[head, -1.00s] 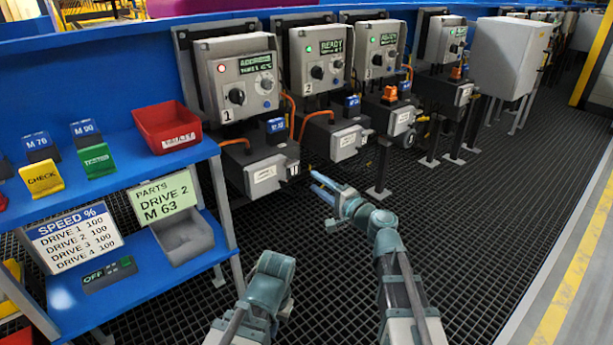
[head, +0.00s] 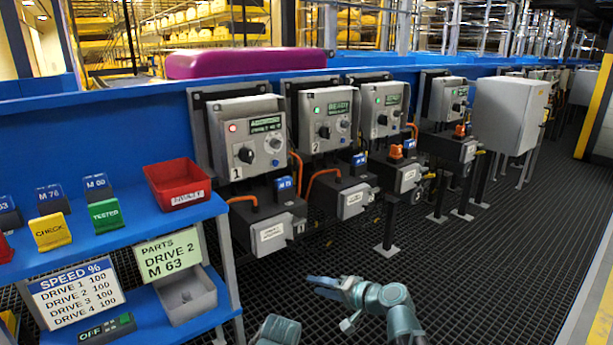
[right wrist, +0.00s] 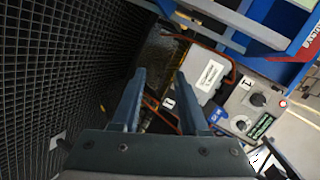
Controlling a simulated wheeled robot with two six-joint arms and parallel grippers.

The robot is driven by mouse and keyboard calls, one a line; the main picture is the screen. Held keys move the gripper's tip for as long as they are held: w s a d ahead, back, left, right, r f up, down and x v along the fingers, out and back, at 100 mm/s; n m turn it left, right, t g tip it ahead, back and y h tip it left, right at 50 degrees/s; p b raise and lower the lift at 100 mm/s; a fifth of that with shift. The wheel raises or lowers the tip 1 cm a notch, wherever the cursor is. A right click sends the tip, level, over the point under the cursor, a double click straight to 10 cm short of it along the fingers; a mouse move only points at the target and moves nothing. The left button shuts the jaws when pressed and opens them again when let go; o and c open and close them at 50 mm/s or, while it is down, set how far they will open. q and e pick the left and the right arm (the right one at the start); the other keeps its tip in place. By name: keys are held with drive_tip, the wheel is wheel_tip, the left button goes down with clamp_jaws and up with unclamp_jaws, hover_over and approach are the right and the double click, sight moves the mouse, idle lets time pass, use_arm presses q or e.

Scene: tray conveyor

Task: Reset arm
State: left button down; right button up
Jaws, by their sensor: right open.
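My right gripper (head: 325,287) reaches out over the dark floor grating in the lower middle of the head view, below the drive units. In the right wrist view its two fingers (right wrist: 161,80) stand apart with nothing held between them. Beyond them lie the motor box of drive 1 (right wrist: 205,75) and its control box (right wrist: 252,105), clear of the fingertips. Only a link of my left arm (head: 277,331) shows at the bottom edge of the head view. My left gripper is not seen.
A blue shelf rack (head: 120,238) on the left carries a red bin (head: 172,172), a grey bin (head: 188,298), a speed sign (head: 74,288) and a parts sign (head: 168,253). Control box 1 (head: 248,137) shows a red light; boxes 2 (head: 329,121) and 3 (head: 384,112) show green. Open grating (head: 480,270) lies right.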

drive_tip(key=s+d+f+n+g+h, duration=0.3)
drive_tip(key=s+f+n+g+h, duration=0.15)
drive_tip(key=s+f, duration=0.45)
drive_tip(key=s+d+f+g+h, duration=0.4)
drive_tip(key=s+d+f+h, duration=0.15)
drive_tip(key=d, duration=0.25)
drive_tip(key=s+a+r+n+h+p, duration=0.2)
drive_tip(key=s+a+r+n+p, duration=0.3)
drive_tip(key=s+a+r+p, duration=0.35)
wheel_tip(320, 180, up, 37)
drive_tip(key=w+a+p, duration=0.1)
drive_tip(key=p, duration=3.5)
drive_tip(key=shift+w+a+g+y, duration=0.3)
drive_tip(key=shift+w+a+g, duration=0.1)
drive_tip(key=shift+g, duration=0.05)
